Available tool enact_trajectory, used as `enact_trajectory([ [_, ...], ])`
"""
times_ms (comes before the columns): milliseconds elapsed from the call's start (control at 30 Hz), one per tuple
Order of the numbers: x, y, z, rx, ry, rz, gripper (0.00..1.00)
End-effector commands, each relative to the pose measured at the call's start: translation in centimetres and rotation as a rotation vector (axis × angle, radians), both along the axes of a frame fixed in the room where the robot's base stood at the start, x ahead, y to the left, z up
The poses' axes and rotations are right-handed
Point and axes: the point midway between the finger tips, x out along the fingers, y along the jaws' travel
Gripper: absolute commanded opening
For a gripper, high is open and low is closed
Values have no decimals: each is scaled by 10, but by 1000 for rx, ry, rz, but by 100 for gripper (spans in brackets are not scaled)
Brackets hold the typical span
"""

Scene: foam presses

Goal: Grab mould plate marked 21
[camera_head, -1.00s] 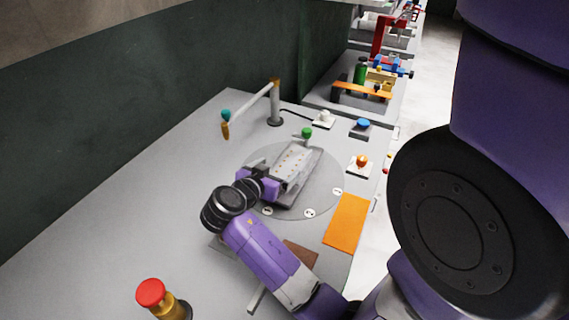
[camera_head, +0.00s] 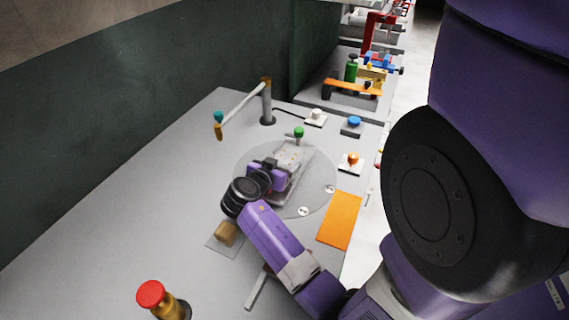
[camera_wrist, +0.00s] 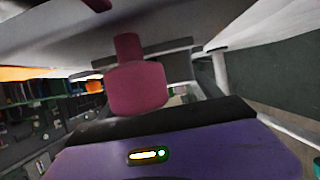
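A grey mould plate (camera_head: 292,157) lies on the round turntable disc (camera_head: 322,172) in the head view. No number 21 can be read on it; small white marks sit on the disc's rim. My purple gripper (camera_head: 272,172) is low over the plate's near left part and hides some of it. Its fingertips are too small and covered to show whether they are apart or touch the plate. In the wrist view, a dark pink, stepped cylindrical thing (camera_wrist: 137,88) stands close in front of my gripper's purple body; what it belongs to is unclear.
A lamp-like post with an arm (camera_head: 266,100) stands behind the disc. A green knob (camera_head: 298,132), a blue button (camera_head: 353,122) and an orange button (camera_head: 353,158) are near. An orange panel (camera_head: 340,219), a brown block (camera_head: 226,233) and a red-topped post (camera_head: 152,294) are nearer. The table's left is clear.

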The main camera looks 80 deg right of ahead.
Motion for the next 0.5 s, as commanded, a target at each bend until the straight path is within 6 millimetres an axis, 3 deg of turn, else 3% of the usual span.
enact_trajectory([
  [33,0,0,0,0,0,0,62],
  [333,0,0,0,0,0,0,3],
  [500,0,-1,2,-4,-1,0,0],
])
